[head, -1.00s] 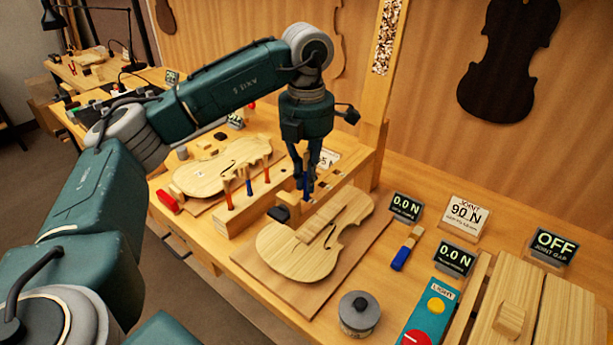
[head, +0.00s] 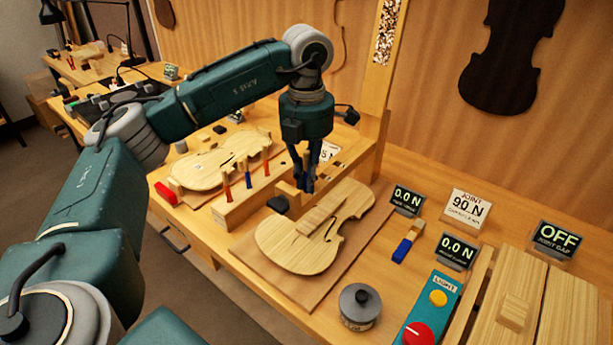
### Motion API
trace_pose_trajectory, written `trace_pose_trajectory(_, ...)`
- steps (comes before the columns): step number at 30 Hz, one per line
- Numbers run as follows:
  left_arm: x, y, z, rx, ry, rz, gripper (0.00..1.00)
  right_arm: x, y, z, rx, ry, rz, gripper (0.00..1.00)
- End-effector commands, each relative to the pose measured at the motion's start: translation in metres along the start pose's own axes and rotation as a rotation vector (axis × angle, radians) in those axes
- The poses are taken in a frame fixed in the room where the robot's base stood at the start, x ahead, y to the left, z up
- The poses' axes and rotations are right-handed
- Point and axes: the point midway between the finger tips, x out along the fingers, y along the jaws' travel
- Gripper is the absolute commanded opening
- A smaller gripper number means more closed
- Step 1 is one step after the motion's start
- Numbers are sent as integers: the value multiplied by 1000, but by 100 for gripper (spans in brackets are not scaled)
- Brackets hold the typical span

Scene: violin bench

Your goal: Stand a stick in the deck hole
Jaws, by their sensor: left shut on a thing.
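My left gripper (head: 305,182) points down over the right end of a long wooden deck block (head: 236,208). It is shut on a stick, which is mostly hidden by the fingers; a little blue shows there. I cannot tell whether the stick's lower end is in a hole or above it. Several sticks stand upright in the block to the left: an orange-red one (head: 227,188), a blue-banded one (head: 248,180) and another orange-red one (head: 267,168). My right gripper is not in view.
A violin body (head: 300,245) lies on a board right in front of the gripper. Another violin plate (head: 200,170) lies behind the block. A wooden post (head: 375,110) rises close to the right. Small displays (head: 407,198) and a jar (head: 359,306) stand at the right.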

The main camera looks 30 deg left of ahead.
Motion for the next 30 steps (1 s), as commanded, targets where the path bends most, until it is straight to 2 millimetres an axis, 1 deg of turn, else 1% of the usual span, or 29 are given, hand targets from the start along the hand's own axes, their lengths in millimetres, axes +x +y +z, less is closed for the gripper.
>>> trace_pose_trajectory(6,7,0,0,0,0,0,0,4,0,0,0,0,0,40)
trace_pose_trajectory(11,5,0,0,0,1,0,0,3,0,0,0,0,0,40)
trace_pose_trajectory(30,-21,0,0,0,0,0,0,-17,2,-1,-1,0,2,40)
